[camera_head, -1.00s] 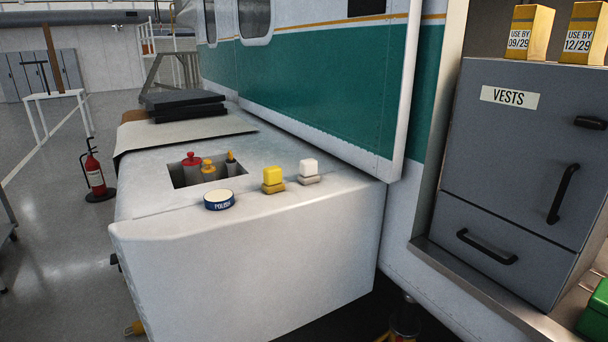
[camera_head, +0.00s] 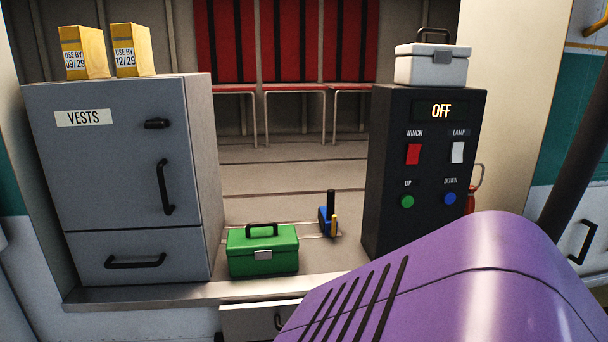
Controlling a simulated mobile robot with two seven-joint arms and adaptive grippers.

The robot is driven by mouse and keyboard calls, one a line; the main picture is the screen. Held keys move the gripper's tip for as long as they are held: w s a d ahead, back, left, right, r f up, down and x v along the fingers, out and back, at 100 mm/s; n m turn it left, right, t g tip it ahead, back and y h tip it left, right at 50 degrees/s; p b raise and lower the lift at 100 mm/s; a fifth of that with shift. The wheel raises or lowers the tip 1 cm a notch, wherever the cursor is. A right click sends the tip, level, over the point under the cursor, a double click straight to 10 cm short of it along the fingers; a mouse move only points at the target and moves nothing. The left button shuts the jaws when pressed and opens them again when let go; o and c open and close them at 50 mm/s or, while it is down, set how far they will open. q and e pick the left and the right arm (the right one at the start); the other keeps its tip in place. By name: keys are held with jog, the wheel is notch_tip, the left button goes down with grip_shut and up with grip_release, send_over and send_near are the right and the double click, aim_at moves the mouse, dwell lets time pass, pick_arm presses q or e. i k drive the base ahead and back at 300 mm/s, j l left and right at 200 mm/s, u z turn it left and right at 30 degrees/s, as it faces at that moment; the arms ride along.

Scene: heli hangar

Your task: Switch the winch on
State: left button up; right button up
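The winch control box (camera_head: 419,225) is a tall black box at the right side of the cabin doorway. Its display (camera_head: 440,111) reads OFF. Below it are a red rocker switch (camera_head: 413,154) labelled WINCH and a white rocker switch (camera_head: 457,152) labelled LAMP. Under these are a green button (camera_head: 407,202) labelled UP and a blue button (camera_head: 450,198) labelled DOWN. My purple arm link fills the lower right, in front of the box's lower edge. Neither gripper shows.
A grey VESTS cabinet (camera_head: 130,190) with yellow boxes (camera_head: 84,52) on top stands at the left. A green case (camera_head: 262,250) and a blue tool (camera_head: 328,217) lie on the cabin floor. A white case (camera_head: 432,66) sits on the control box. Red seats (camera_head: 290,45) stand behind.

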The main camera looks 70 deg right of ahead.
aim_at(413, 150)
jog(key=z, duration=2.95)
